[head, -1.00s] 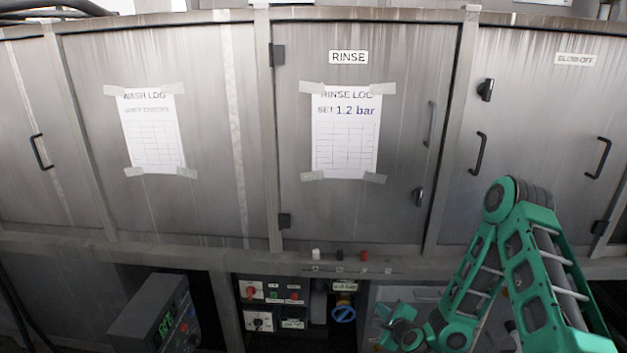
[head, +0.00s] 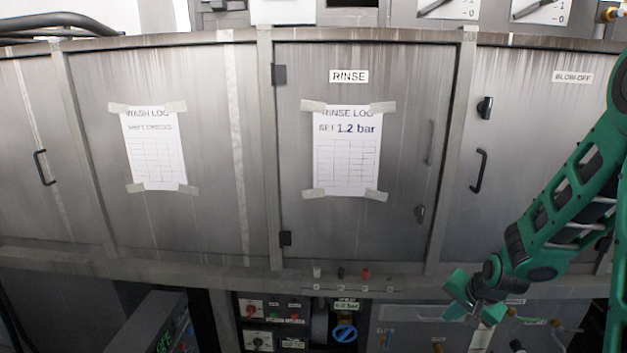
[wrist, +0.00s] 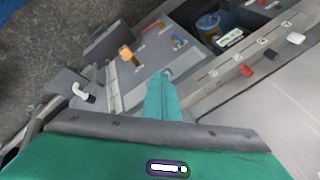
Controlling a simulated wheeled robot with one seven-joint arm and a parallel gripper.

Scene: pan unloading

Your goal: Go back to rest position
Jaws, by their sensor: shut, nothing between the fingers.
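My gripper (head: 468,300) is at the lower right of the head view, at the end of my green arm. It is in front of the machine's lower panels, below the row of small knobs. In the wrist view, the green fingers (wrist: 161,98) are together with nothing held between them. The fingers point toward the lower panel and the ledge.
The rinse door (head: 408,90) is closed, with a taped rinse log (head: 346,150) on it. A ledge with white, black and red knobs (head: 366,274) runs below. A blue valve knob (head: 344,333) and a grey display box (head: 150,325) are low down.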

